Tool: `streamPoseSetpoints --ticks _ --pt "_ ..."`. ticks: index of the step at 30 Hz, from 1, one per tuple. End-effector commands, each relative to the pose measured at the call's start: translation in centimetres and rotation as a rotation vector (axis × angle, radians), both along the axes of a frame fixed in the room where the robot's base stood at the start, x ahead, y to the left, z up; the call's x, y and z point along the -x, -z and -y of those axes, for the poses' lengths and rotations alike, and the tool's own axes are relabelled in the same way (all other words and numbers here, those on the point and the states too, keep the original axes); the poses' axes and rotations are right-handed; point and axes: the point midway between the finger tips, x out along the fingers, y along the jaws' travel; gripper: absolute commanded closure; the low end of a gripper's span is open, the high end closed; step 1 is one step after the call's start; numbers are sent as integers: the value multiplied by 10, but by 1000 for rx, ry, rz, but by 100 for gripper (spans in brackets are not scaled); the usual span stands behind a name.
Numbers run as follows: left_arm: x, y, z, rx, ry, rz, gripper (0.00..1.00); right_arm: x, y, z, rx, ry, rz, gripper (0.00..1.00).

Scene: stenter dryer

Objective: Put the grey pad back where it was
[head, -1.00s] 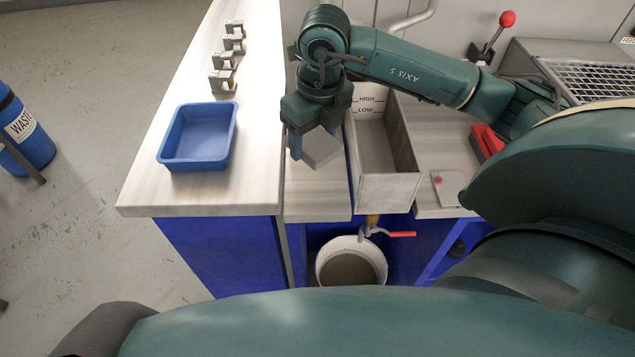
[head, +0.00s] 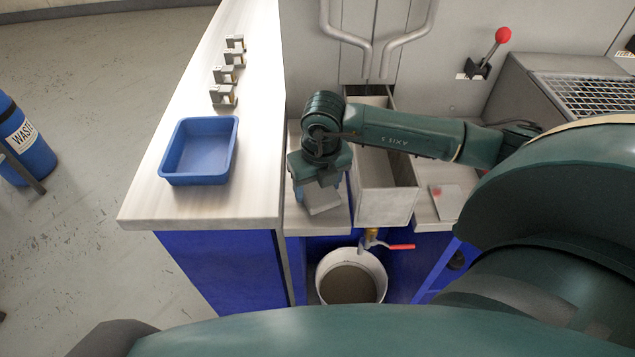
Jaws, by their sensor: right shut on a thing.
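The grey pad (head: 322,202) is a small light-grey block under my right gripper (head: 309,195). The gripper is shut on it and holds it at the narrow lower counter (head: 298,219), between the white worktop and the metal trough. I cannot tell whether the pad touches the counter. The gripper and wrist hide part of the pad and of the surface behind it. My left gripper is not in view.
A blue tray (head: 200,178) and several small metal clamps (head: 228,74) sit on the white worktop (head: 255,120). The open trough (head: 388,207) stands just right of the gripper. Below are a red-handled valve (head: 398,247) and a bucket (head: 322,268). A small plate with a red mark (head: 446,203) lies further right.

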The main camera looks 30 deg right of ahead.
Motion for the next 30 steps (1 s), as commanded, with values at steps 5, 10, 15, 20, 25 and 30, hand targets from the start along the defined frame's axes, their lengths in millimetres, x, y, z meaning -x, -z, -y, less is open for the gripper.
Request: streamPoseSetpoints --ticks 5,10,15,20,25,30 --pt "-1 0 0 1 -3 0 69 0 0 0 0 -1 2 59" --pt "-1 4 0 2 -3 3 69 0 5 0 0 -1 1 59" --pt "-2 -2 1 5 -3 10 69 0 3 0 0 -1 1 23" --pt "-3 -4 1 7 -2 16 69 0 3 0 0 0 1 16" --pt "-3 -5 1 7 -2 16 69 0 2 0 0 0 1 16" --pt "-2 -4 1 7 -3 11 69 0 -10 0 1 -1 4 16"
